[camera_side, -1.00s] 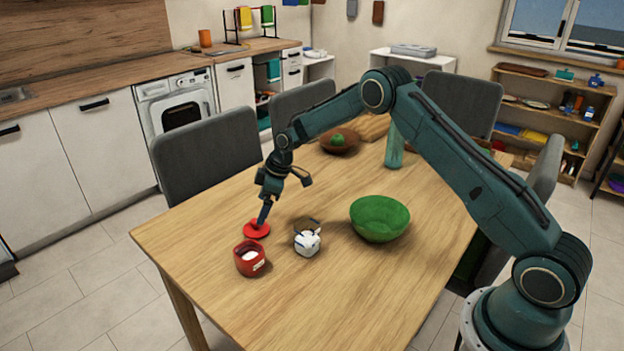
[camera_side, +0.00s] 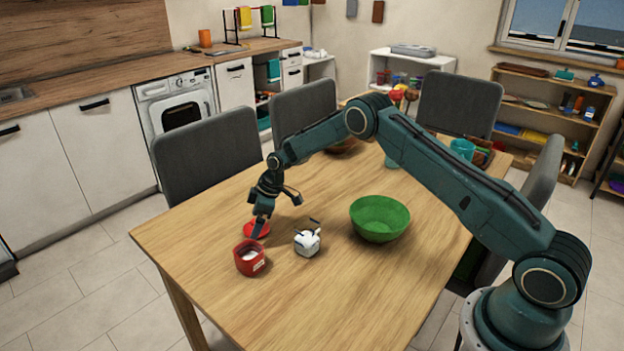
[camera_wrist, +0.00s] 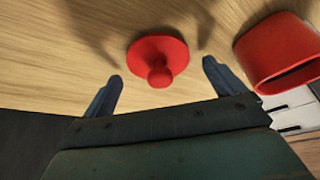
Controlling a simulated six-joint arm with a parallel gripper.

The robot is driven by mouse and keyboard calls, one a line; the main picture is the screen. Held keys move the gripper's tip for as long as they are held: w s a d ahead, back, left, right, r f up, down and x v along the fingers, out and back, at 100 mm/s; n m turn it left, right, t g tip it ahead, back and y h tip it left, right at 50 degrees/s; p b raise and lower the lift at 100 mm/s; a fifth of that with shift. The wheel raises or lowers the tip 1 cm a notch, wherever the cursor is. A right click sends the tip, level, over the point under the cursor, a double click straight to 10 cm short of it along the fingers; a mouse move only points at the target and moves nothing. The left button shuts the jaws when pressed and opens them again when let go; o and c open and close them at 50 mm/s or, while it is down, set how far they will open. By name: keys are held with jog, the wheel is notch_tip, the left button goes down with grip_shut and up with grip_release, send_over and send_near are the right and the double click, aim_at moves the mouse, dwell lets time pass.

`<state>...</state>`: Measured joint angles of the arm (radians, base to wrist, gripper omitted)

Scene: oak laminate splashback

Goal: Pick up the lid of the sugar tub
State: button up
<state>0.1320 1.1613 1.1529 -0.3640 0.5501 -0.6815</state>
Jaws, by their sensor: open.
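The red lid (camera_side: 255,229) lies flat on the wooden table, partly hidden by my gripper in the side view. In the wrist view the lid (camera_wrist: 158,57) shows whole, a round disc with a knob. My gripper (camera_side: 260,229) is low over the lid, and in the wrist view my gripper (camera_wrist: 161,82) is open, one finger on each side of the knob, with nothing between the fingertips touching them. The tub (camera_wrist: 275,50) also shows at the right in the wrist view.
A small white pot (camera_side: 307,242) stands right of the tub, close to my gripper. A large green bowl (camera_side: 380,220) is farther right. The table (camera_side: 215,215) is clear to the left of the lid. Grey chairs line the far side.

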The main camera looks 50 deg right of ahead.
jog(key=shift+w+a+f, duration=0.15)
jog(key=shift+f, duration=0.25)
jog(key=c, duration=1)
